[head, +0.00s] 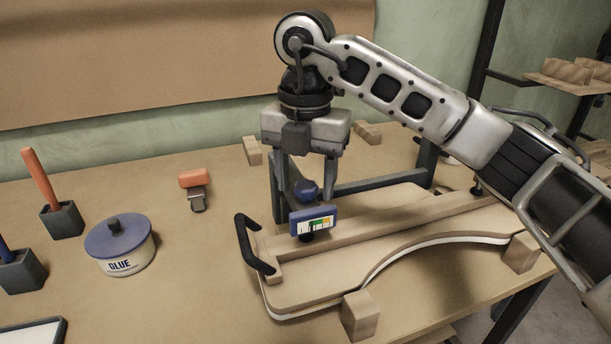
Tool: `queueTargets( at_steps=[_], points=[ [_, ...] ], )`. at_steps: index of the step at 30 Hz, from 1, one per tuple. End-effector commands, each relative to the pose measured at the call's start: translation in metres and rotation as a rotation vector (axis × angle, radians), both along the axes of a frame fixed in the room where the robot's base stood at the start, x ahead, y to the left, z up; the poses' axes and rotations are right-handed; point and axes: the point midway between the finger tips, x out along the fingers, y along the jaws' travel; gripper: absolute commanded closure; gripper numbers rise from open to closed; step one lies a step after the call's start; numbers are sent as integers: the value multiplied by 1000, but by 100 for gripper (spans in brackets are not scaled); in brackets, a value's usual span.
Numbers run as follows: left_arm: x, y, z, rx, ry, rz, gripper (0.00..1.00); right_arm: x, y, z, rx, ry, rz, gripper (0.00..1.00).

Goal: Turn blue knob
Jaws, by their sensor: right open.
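The blue knob (307,190) sits at the middle of the workbench, just behind a small blue-framed gauge (313,221) with a white and green face. My right gripper (306,190) points straight down over the knob, with one finger on its left and one on its right. The fingers are open; I cannot tell whether they touch the knob. Curved wooden boards (420,239) lie stacked in front of and around the gauge, with a black handle (255,244) at their left end. My left gripper is not in view.
A glue tub (121,250) with a blue lid stands at left, near dark holders (63,221) with handled tools. An orange-topped clamp (195,185) lies behind it. Wooden blocks (358,316) sit at the boards' edges. The table between the glue tub and the black handle is clear.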

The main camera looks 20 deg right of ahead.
Motion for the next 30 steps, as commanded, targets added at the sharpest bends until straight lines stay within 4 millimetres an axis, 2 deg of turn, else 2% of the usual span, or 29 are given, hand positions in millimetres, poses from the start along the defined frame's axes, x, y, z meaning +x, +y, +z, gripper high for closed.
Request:
queueTargets(
  at_steps=[3,4,6,9,20,30],
  points=[
    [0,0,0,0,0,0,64,0,0,0,0,0,0,47],
    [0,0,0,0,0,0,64,0,0,0,0,0,0,49],
    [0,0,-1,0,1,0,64,0,0,0,0,0,0,69],
    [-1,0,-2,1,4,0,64,0,0,0,0,0,0,91],
    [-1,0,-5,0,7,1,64,0,0,0,-1,1,42,91],
    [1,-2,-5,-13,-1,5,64,0,-1,0,0,0,269,91]
  ],
)
